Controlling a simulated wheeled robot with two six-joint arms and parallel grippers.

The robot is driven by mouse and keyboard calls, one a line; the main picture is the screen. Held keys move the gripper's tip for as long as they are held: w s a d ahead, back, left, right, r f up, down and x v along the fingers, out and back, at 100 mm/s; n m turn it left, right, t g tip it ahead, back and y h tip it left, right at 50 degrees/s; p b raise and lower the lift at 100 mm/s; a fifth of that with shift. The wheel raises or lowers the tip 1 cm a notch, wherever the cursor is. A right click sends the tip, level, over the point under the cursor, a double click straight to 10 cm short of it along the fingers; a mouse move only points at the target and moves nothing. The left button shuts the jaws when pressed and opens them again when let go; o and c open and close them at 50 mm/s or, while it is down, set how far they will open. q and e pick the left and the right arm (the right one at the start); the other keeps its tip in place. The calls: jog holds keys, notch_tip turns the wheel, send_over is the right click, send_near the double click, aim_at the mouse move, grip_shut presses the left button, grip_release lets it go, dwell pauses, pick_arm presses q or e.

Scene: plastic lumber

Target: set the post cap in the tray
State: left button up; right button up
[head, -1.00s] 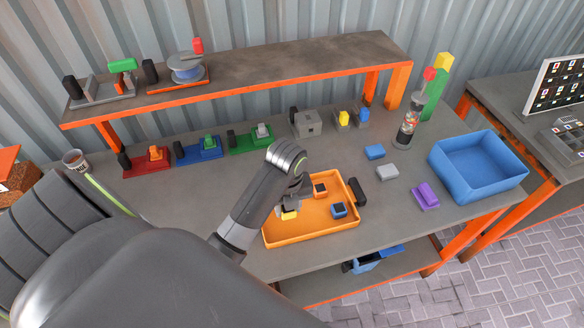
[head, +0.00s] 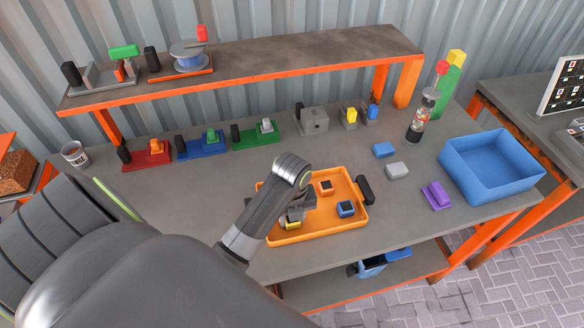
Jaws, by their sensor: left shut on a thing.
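The orange tray (head: 318,234) lies on the grey workbench, near its front edge. My left gripper (head: 293,214) is over the left part of the tray, pointing down, and is shut on a small yellow piece (head: 292,225), which I take to be the post cap. The piece is low inside the tray's outline; my fingers partly cover it, and I cannot tell whether it touches the floor. A small orange piece (head: 326,187) and a small blue piece (head: 345,209), both with dark tops, sit in the tray to the right. My right gripper is out of view.
A black piece (head: 365,190) is at the tray's right edge. Blue block (head: 384,150), grey block (head: 397,170), purple part (head: 436,195) and blue bin (head: 491,166) stand to the right. Red, blue and green fixtures (head: 255,134) line the back, under a raised shelf (head: 240,58).

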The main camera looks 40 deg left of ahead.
pick_arm(q)
jog(key=o, duration=1)
jog(key=shift+f, duration=0.1)
jog(key=shift+o, duration=0.2)
jog(key=shift+r, duration=0.45)
notch_tip(320, 180, up, 12)
jog(key=p, duration=1)
jog(key=shift+f, duration=0.25)
